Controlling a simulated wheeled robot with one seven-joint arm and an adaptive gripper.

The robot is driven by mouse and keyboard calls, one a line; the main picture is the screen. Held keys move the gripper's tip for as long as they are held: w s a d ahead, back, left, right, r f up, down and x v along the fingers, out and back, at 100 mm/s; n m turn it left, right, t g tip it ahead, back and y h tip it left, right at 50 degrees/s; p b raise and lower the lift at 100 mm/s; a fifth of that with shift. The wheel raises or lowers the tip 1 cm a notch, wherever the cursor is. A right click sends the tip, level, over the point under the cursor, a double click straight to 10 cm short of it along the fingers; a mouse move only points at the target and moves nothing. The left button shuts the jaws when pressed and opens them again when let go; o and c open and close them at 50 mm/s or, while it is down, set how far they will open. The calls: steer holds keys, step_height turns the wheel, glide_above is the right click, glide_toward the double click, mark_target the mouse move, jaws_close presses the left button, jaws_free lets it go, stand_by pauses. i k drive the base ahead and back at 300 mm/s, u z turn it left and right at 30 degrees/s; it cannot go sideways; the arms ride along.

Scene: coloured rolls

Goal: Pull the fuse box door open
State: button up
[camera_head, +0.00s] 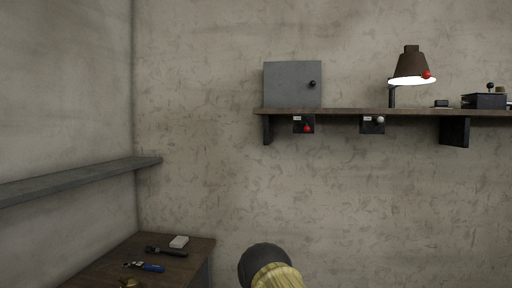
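The fuse box (288,88) is a grey metal box standing on the left end of the wall shelf in the head view. Its front door looks shut and flat against the box. A small black round knob (312,84) sits near the door's right edge. My gripper's fingers do not show in this view. A dark rounded part with a yellowish ribbed piece rises at the bottom centre, well below the box; I cannot tell whether it belongs to my arm.
The brown shelf (345,111) carries a lit lamp (411,66) and a dark box (484,101) at right. Two switch panels, with a red knob (307,128) and a pale knob (380,120), hang below. Tools lie on a low table (112,258). A grey ledge (80,180) juts out left.

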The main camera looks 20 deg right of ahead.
mark_target(290, 84)
steer(key=z, duration=1.25)
steer(key=i, duration=0.9)
steer(key=u, duration=1.25)
